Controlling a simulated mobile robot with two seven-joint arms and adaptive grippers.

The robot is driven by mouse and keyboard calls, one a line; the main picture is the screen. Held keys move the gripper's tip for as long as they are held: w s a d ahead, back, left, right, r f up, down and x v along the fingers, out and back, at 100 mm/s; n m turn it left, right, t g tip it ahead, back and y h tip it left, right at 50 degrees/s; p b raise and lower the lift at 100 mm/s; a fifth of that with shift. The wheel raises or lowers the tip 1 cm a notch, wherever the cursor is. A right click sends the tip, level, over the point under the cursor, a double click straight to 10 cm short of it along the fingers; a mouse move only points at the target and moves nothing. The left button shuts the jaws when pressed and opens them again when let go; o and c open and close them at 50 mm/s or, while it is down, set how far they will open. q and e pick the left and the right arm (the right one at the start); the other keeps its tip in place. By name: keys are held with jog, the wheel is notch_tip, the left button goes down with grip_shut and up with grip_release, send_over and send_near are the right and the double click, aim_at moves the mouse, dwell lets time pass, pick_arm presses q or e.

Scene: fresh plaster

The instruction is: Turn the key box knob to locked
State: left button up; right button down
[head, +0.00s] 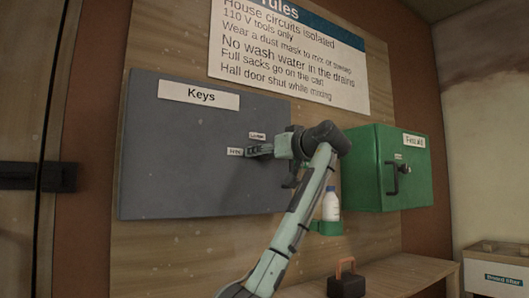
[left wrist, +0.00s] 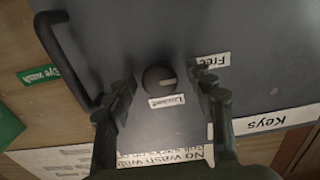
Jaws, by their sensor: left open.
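The grey key box (head: 190,150) with a "Keys" label hangs on the wooden board. In the left wrist view its round dark knob (left wrist: 158,78) has a light mark on its right side, facing the "Free" label (left wrist: 210,60) side. The "Locked" label (left wrist: 167,101) sits just below the knob in that view. My left gripper (head: 262,150) is at the box front, hiding the knob in the head view. In the left wrist view its open fingers (left wrist: 165,84) stand either side of the knob, with gaps visible; contact is not seen. My right gripper is not in view.
The key box's dark bar handle (left wrist: 68,60) is beside the knob. Right of my arm are a green cabinet (head: 365,172) and a white bottle (head: 331,204) in a green holder. Below, a black item with an orange handle (head: 345,280) stands on a wooden bench (head: 408,271).

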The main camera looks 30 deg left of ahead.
pick_arm(q)
jog(key=shift+c, duration=0.2)
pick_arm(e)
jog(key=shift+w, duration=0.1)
pick_arm(q)
grip_shut()
